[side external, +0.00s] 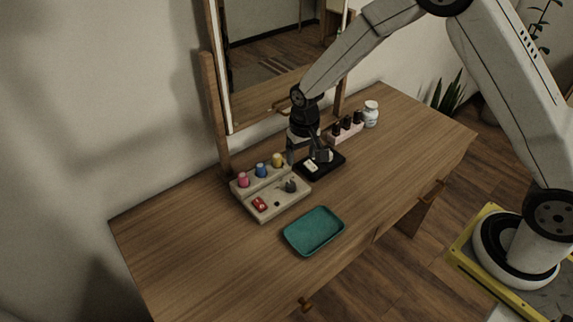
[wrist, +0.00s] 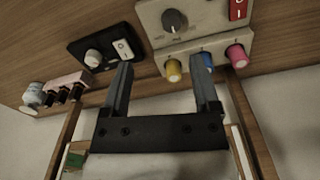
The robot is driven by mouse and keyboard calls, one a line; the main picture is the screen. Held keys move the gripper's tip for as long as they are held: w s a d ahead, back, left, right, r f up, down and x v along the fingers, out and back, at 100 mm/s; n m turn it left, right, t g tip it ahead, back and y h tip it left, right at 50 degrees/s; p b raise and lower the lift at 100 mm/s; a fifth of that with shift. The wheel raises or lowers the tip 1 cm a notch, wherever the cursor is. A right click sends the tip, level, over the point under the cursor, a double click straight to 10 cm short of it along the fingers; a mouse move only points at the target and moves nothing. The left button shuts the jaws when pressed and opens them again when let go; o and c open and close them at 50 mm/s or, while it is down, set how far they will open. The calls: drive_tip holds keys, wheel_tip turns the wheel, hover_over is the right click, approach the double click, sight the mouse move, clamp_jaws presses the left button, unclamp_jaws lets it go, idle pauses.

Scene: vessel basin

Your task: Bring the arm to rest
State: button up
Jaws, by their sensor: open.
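My gripper (side external: 305,153) is above the back of the wooden dressing table, in front of the mirror. It is close to the black switch box (side external: 338,165) and partly hides it in the side view. In the wrist view my gripper (wrist: 162,75) has its two fingers wide apart, with nothing between them. The black switch box (wrist: 75,48) there carries a pale knob and a white rocker switch. The beige control panel (wrist: 190,45) lies beyond the fingertips, with a dark knob, a red switch and yellow, blue and pink knobs.
The beige panel (side external: 285,205) stands left of my gripper. An empty teal tray (side external: 314,250) is at the front. A pink rack (side external: 346,134) with dark bottles and a white jar (side external: 371,113) stand right. The mirror frame (side external: 214,115) rises behind. The table's left and right ends are clear.

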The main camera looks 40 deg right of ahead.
drive_tip(key=s+d+r+n+t, duration=0.1)
drive_tip(key=s+d+r, duration=0.1)
drive_tip(key=s+r, duration=0.3)
drive_tip(key=s+d+r+n+t, duration=0.1)
drive_tip(key=s+d+r, duration=0.2)
drive_tip(key=s, duration=1)
drive_tip(key=shift+v, duration=1.15)
